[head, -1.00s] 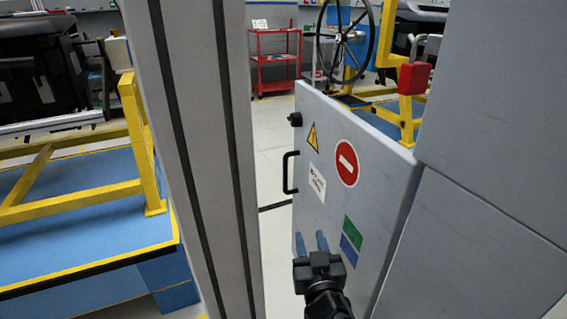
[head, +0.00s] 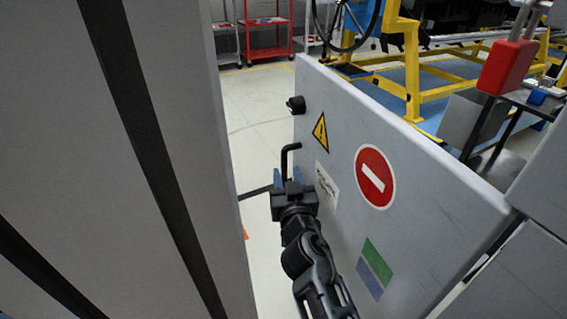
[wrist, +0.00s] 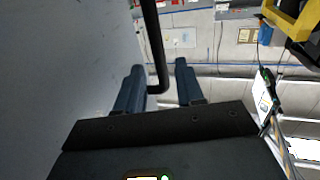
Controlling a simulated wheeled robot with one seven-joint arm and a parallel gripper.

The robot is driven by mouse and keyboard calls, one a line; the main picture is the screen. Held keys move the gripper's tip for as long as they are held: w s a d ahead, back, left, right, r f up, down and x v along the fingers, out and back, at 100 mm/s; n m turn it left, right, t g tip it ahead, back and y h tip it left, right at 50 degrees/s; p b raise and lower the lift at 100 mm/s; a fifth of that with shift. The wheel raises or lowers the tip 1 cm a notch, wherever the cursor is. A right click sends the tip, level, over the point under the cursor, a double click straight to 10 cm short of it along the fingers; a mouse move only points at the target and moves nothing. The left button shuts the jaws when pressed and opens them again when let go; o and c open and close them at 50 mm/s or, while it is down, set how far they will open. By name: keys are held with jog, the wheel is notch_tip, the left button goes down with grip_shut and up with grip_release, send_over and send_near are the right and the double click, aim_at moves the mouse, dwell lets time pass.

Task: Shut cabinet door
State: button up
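The grey cabinet door (head: 335,225) stands open, joined at its right edge to the grey cabinet (head: 490,285). It carries a warning triangle, a red no-entry sign, a white label and a black knob. Its black bar handle (head: 285,160) is near the left edge, with the lower part hidden by my gripper (head: 287,176). In the wrist view the handle (wrist: 155,50) comes down between the two blue fingers of my gripper (wrist: 158,78). The fingers are apart, with gaps visible beside the bar. I cannot tell whether either finger touches it.
A large grey panel with dark grooves (head: 170,130) fills the left side. A red cart (head: 265,35) stands on the open floor behind. Yellow frames (head: 411,70) stand beyond the door. A red part (head: 508,67) is at the upper right.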

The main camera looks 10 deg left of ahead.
aim_at(285, 167)
jog(key=shift+b+x, duration=0.45)
jog(key=shift+x, duration=2)
jog(key=shift+c, duration=0.2)
grip_shut()
